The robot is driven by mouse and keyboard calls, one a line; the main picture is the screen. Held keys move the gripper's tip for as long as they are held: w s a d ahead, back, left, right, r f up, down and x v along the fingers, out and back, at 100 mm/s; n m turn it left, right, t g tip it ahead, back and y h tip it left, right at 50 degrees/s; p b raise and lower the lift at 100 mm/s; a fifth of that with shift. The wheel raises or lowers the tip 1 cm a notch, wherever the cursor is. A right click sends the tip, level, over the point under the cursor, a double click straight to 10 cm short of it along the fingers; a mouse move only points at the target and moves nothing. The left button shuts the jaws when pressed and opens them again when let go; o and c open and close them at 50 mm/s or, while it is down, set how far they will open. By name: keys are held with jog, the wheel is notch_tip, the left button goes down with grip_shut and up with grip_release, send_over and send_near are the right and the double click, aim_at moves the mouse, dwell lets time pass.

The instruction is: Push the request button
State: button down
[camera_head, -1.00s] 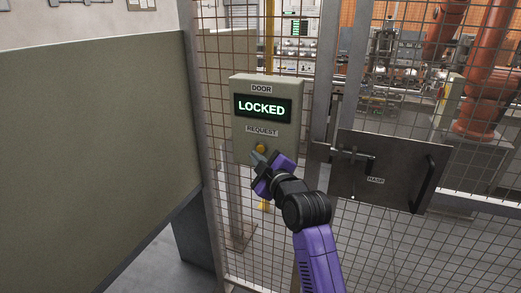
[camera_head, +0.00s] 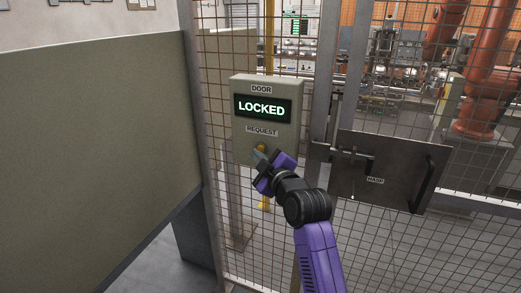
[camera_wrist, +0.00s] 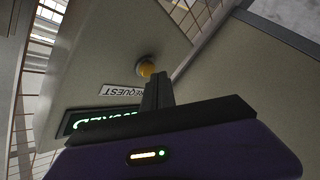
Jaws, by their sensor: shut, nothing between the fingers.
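The request button (camera_head: 261,148) is a small yellow knob under the REQUEST label on a pale grey-green box (camera_head: 285,140). The box's display (camera_head: 262,107) reads LOCKED in lit letters. My gripper (camera_head: 258,155) is shut and empty, its fingertips at the button's lower left edge in the head view. In the wrist view the button (camera_wrist: 146,69) shows just beyond the tips of my gripper (camera_wrist: 155,78). I cannot tell whether the tips touch it. The fingers hide part of the button.
The box hangs on a wire mesh fence (camera_head: 226,60). To its right is a dark hasp plate (camera_head: 385,165) with a handle (camera_head: 424,184). A large olive panel (camera_head: 95,150) stands at left. An orange robot (camera_head: 485,70) is behind the fence.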

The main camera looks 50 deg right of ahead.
jog(key=shift+w+d, duration=0.15)
jog(key=shift+d, duration=0.3)
dwell(0.4)
jog(key=shift+s+a+p, duration=0.15)
jog(key=shift+s+a, duration=0.05)
jog(key=shift+a, duration=0.3)
jog(key=shift+s+a+p, duration=0.15)
jog(key=shift+a, duration=0.3)
jog(key=shift+a, duration=0.1)
jog(key=a, duration=0.1)
jog(key=s+a, duration=0.1)
jog(key=a, duration=0.1)
jog(key=s+a, duration=0.1)
jog(key=a, duration=0.1)
jog(key=shift+a+p, duration=0.2)
jog(key=shift+p, duration=0.2)
dwell(0.7)
